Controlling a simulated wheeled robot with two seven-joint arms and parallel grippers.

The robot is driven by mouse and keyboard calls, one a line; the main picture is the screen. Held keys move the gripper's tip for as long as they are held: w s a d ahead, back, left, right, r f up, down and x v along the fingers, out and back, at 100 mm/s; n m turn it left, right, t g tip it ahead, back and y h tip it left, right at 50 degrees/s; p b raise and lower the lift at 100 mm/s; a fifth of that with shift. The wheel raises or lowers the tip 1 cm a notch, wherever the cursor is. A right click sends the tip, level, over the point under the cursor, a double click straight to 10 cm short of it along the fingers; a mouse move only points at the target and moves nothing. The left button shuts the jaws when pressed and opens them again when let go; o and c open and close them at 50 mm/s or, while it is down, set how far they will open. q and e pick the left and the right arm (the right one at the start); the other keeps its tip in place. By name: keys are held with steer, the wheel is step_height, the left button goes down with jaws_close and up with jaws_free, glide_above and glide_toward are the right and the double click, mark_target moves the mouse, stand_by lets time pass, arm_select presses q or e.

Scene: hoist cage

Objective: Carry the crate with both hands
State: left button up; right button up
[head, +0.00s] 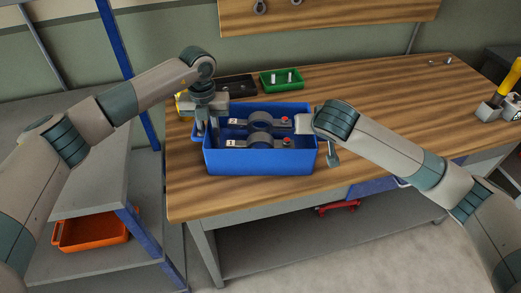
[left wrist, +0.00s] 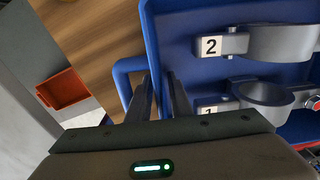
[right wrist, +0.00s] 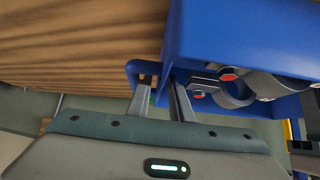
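The blue crate (head: 262,163) is level at the front left of the wooden bench (head: 390,110); no gap shows beneath it. It holds two grey ring clamps (head: 262,140), with number plates and red ends. My left gripper (head: 206,132) is at the crate's left end. In the left wrist view its fingers (left wrist: 159,95) stand close on either side of the end wall, one inside the handle loop (left wrist: 120,75). My right gripper (right wrist: 161,100) straddles the right end wall likewise, by the handle (right wrist: 133,72). Finger contact faces are hidden.
A black tray (head: 237,86) and a green tray (head: 282,80) stand behind the crate. Grey shelving with an orange bin (head: 92,230) is at left. Yellow-handled gear (head: 510,78) stands at far right. The bench between is mostly clear.

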mark_target(208, 124)
arm_select(q)
steer(key=shift+r, duration=3.9)
arm_select(e)
steer(key=shift+r, duration=0.1)
steer(key=v, duration=1.2)
arm_select(q)
steer(key=shift+r, duration=0.1)
